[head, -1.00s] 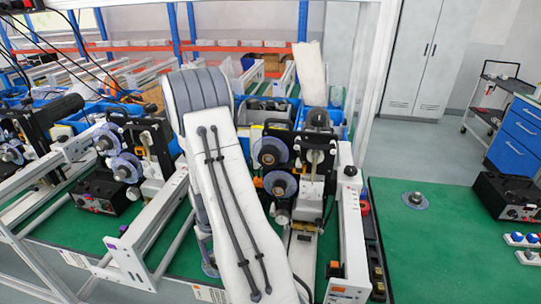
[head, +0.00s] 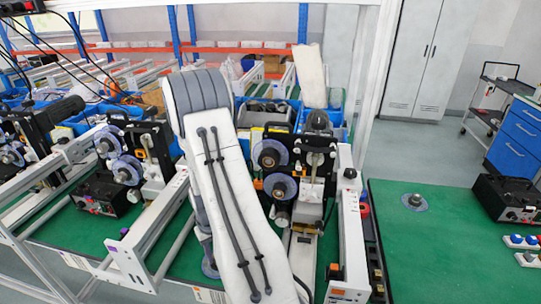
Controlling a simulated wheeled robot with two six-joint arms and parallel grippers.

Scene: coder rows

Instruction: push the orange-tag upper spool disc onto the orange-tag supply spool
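A coder machine stands at the centre with two pale blue-grey discs on its face, an upper spool disc (head: 270,153) and a lower spool disc (head: 280,188), each with a dark hub. I cannot read an orange tag on either, nor tell which is the orange-tag supply spool. Another disc with a dark hub (head: 415,202) lies flat on the green mat at the right. A large white arm link of mine crosses the middle and covers the area just left of the centre machine. Neither gripper's fingers can be made out.
A similar machine with two discs (head: 122,168) stands at the left. White rails (head: 148,235) flank the machines. A black box (head: 508,197) and coloured buttons (head: 522,240) sit at the right. The green mat (head: 430,255) has free room at the right.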

